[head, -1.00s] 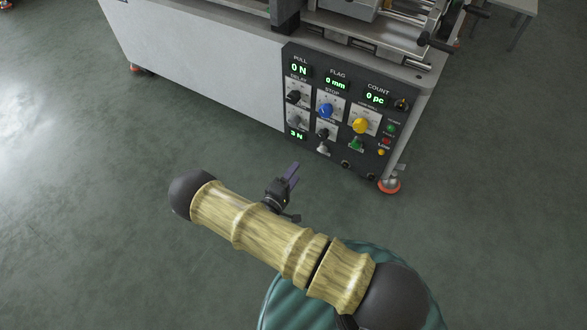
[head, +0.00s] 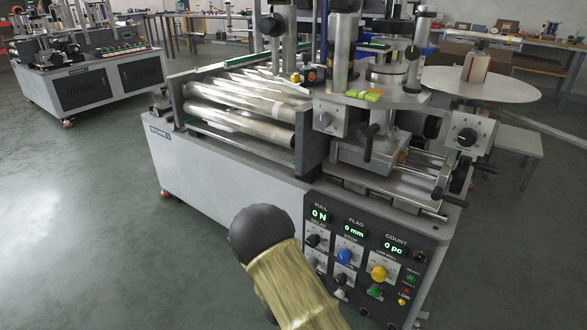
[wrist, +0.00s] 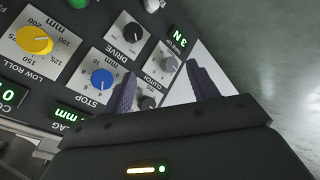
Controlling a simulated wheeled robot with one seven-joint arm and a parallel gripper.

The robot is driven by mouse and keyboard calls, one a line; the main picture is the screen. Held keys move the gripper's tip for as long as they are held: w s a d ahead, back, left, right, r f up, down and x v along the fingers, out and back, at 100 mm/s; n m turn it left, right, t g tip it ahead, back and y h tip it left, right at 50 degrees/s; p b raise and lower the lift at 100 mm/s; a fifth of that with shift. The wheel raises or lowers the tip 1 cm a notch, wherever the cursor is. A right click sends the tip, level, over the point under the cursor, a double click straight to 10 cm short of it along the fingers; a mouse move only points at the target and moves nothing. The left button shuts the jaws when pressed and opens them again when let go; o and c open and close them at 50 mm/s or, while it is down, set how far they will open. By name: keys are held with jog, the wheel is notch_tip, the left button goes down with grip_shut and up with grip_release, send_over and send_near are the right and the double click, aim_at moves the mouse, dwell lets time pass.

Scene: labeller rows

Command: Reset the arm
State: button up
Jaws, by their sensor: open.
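My gripper (wrist: 160,74) is open and empty in the wrist view, its two dark purple ridged fingers apart. It points toward the labeller's control panel (wrist: 66,75), which looks tilted there. The blue STOP knob (wrist: 101,79) lies just left of the left finger, and the DRIVE and CLUTCH knobs show beyond the fingers. In the head view my arm, with a wood-patterned link and a dark rounded joint, rises at the bottom centre before the machine. The gripper is not visible there. The panel (head: 325,237) is partly covered by the arm at its lower left.
The labeller (head: 232,195) stands close ahead with metal rollers (head: 240,125) and cranks on top. A second machine (head: 100,85) stands at the far left. A round white disc (head: 480,84) is at the right. Open green floor (head: 70,220) lies to the left.

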jog(key=s+d+r+m+g+y+p, duration=0.25)
jog(key=s+r, duration=0.25)
jog(key=r, duration=0.5)
jog(key=s+d+r+m+g+y+p, duration=0.15)
jog(key=s+d+r+y, duration=0.35)
jog(key=r, duration=0.6)
jog(key=s+d+r+g+h+p, duration=0.1)
jog(key=s+d+r, duration=0.15)
jog(key=s, duration=0.25)
jog(key=s+d+r+g+h, duration=0.1)
jog(key=s+r+h, duration=0.1)
jog(key=s+r, duration=0.3)
notch_tip(320, 180, up, 36)
jog(key=p, duration=3.7)
jog(key=shift+s+m+p, duration=0.15)
jog(key=shift+m+p, duration=0.15)
jog(key=shift+m, duration=0.1)
jog(key=shift+f, duration=0.1)
